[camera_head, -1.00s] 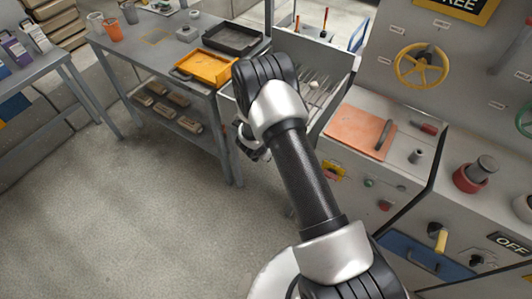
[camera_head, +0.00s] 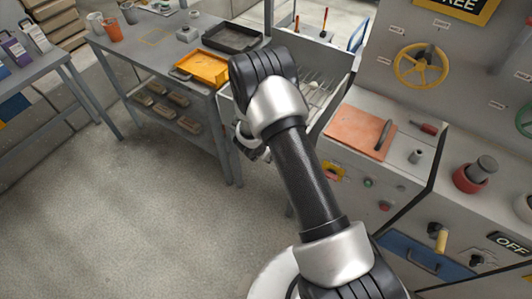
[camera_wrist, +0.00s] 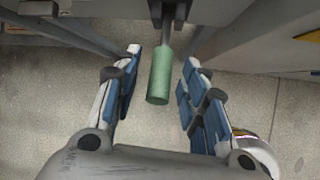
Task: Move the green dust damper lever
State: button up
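The green lever (camera_wrist: 160,78) shows in the wrist view as a cylindrical green grip on a grey metal rod that comes from the top of the picture. My gripper (camera_wrist: 163,60) is open, with one blue-padded finger on each side of the grip. Gaps of floor show between the grip and both fingers, so they look apart. In the head view my gripper (camera_head: 250,140) is mostly hidden behind my arm, near the bench's right end. The green lever is hidden there.
Grey panels stand close on both sides of the lever in the wrist view. In the head view, a bench with a yellow tray (camera_head: 203,67) and black tray (camera_head: 232,38) stands left of my arm. The control cabinet with a yellow handwheel (camera_head: 421,65) is right. Floor at left is clear.

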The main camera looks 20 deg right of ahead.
jog(key=v, duration=1)
jog(key=shift+s+r, duration=0.1)
jog(key=s+d+r+m+h+b, duration=0.1)
jog(key=d+r+m, duration=0.1)
jog(key=r+m, duration=0.35)
jog(key=s+d+r+m+h, duration=0.1)
jog(key=d+r+m, duration=0.15)
jog(key=r, duration=0.65)
jog(key=s+d+r+m+b, duration=0.2)
jog(key=s+r+m, duration=0.4)
jog(key=s+r, duration=0.25)
jog(key=s+a+r+m+y+b, duration=0.1)
jog(key=s+a+r+m+y, duration=0.1)
jog(key=s, duration=0.7)
jog(key=s+a+r+m+y, duration=0.3)
jog(key=s+a+m, duration=0.4)
jog(key=s, duration=0.3)
jog(key=shift+a+r+m+y+b, duration=0.25)
jog(key=shift+m+y+b, duration=0.15)
jog(key=shift+m, duration=0.1)
jog(key=shift+d, duration=0.1)
jog(key=shift+c, duration=0.6)
